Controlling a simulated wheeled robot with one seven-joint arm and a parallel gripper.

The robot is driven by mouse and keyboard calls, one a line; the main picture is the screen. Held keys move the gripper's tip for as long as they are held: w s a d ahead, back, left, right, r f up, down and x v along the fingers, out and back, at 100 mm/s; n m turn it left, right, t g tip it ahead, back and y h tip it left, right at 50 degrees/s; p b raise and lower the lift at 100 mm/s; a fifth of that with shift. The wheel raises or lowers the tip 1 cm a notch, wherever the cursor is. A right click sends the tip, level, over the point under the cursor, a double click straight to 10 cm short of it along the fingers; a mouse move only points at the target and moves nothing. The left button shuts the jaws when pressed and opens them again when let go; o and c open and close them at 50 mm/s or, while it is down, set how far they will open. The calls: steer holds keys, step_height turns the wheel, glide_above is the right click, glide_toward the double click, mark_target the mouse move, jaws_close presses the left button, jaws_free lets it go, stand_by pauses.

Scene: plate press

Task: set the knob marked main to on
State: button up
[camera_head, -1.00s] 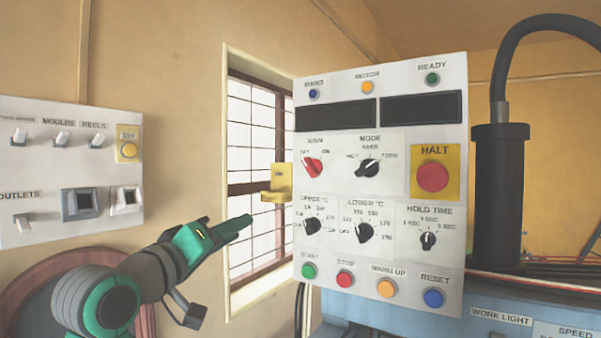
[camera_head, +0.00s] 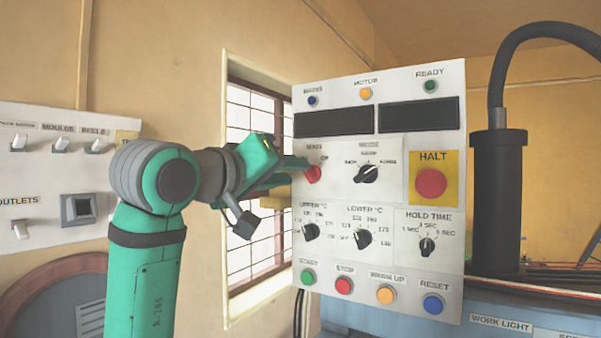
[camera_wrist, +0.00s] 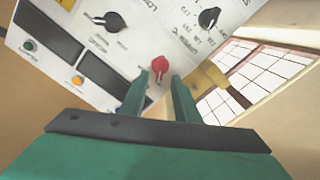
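The main knob is a red rotary knob (camera_head: 313,174) on the white control panel (camera_head: 380,275), under a small label with an on mark at its upper right. My gripper (camera_head: 300,168) is at the panel's left edge, its fingertips at the knob and partly covering it in the head view. In the wrist view the red knob (camera_wrist: 159,65) shows just ahead of and between the two fingertips (camera_wrist: 160,82). The fingers are apart, with a gap on both sides of the knob. Which way its pointer faces is hard to tell.
A black mode knob (camera_head: 367,173) sits right of the red knob, with more black knobs below. A red halt button (camera_head: 431,183) is at the panel's right. A yellow bracket (camera_head: 272,202) projects at the panel's left edge, close under my gripper. A barred window (camera_head: 250,262) is behind.

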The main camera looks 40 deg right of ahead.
mark_target(310, 173)
steer(key=shift+x, duration=2.1)
jaws_close()
steer(key=shift+m, duration=0.4)
steer(key=m, duration=1.3)
steer(key=shift+s+d, duration=0.1)
steer(key=shift+s, duration=0.15)
